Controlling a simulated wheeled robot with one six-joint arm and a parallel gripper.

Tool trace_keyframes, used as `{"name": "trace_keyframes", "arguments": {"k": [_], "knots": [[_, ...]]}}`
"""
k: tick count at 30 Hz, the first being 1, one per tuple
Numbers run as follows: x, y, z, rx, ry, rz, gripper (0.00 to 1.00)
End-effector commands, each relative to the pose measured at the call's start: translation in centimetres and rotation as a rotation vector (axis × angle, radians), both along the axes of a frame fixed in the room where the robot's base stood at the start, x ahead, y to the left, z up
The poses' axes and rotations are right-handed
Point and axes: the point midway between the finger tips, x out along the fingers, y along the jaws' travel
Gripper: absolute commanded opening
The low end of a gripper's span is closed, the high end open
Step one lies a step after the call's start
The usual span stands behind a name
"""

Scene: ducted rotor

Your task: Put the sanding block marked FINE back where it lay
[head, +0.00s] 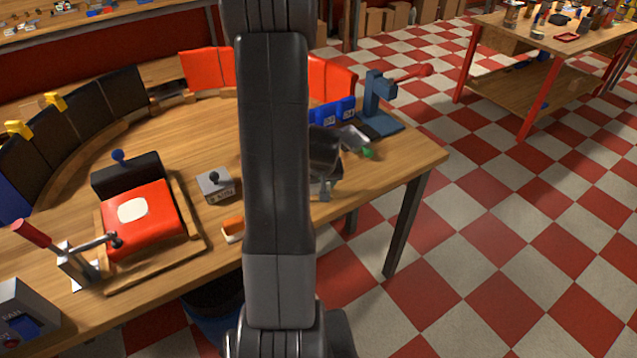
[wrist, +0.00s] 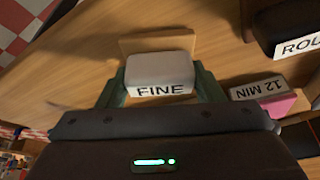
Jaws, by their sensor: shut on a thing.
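The sanding block marked FINE (wrist: 159,72) is pale grey with a white label on its near face, seen in the wrist view. My gripper (wrist: 161,82) is shut on it, with one dark green finger at each side. A light wooden piece (wrist: 157,43) shows just beyond the block. I cannot tell whether the block touches the table or hangs a little above it. In the head view my own arm hides much of the middle, and I cannot make out the block there.
A dark block marked "ROU" (wrist: 293,30) and a pink thing (wrist: 287,104) by a "12 MIN" label (wrist: 260,87) lie to the right. The wooden table (head: 400,178) also holds a blue stand (head: 378,105), a grey knobbed box (head: 215,186) and a red pad (head: 150,235).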

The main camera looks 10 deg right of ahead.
Motion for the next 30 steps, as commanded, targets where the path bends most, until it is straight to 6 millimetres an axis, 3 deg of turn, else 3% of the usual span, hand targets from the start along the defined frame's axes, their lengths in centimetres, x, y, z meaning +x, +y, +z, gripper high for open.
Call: {"name": "trace_keyframes", "arguments": {"k": [6, 7, 9, 10, 23, 30], "knots": [[0.0, 0.0, -0.5, 0.000, -0.001, 0.000, 0.39], [0.0, 0.0, -0.3, 0.000, 0.000, 0.000, 0.67], [0.0, 0.0, -0.3, 0.000, 0.000, 0.000, 0.80], [0.0, 0.0, -0.3, 0.000, 0.000, 0.000, 0.82], [-0.1, 0.0, 0.5, 0.000, -0.002, 0.000, 0.82], [-1.3, 0.1, 3.6, -0.001, -0.005, -0.001, 0.82]]}}
